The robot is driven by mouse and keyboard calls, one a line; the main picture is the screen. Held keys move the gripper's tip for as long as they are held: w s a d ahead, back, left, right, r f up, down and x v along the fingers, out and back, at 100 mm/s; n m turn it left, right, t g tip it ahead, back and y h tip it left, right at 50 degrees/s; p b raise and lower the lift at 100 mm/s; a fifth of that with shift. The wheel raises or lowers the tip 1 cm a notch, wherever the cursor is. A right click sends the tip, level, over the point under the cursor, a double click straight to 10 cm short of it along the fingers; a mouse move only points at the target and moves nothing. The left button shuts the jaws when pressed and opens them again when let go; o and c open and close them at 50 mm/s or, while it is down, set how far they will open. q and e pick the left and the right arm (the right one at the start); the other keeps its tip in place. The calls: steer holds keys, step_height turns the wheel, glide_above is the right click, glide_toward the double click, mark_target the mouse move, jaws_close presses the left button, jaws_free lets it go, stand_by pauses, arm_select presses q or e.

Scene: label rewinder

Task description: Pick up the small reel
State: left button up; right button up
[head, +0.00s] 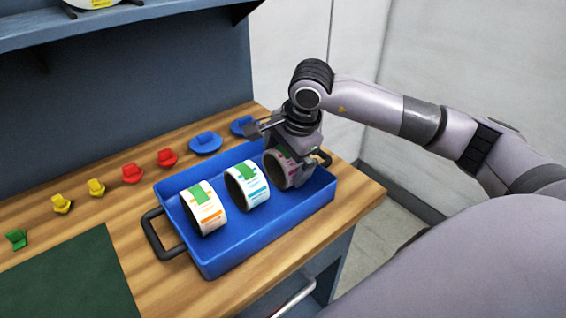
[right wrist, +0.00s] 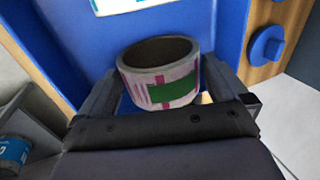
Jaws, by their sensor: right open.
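Three label reels lie on their sides in a blue tray (head: 230,252): one with orange print (head: 205,210), one with blue print (head: 250,187), and one with pink print (head: 277,170) at the right end. Each has a green patch. I cannot clearly tell which is the small reel by size. My right gripper (head: 290,165) is down over the pink reel and partly hides it. In the right wrist view the pink reel (right wrist: 172,87) sits between the open fingers of the gripper (right wrist: 162,88). Finger contact is unclear. My left gripper is not in view.
The tray stands on a wooden bench, with a black handle (head: 160,236) at its left end. Several yellow, red (head: 167,157) and blue (head: 205,143) pieces line the bench behind it. A dark green mat (head: 75,280) lies at left; a shelf (head: 130,18) hangs above.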

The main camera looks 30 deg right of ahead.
steer(key=shift+w+f, duration=0.25)
steer(key=shift+f, duration=0.4)
steer(key=c, duration=0.7)
steer(key=shift+r, duration=0.1)
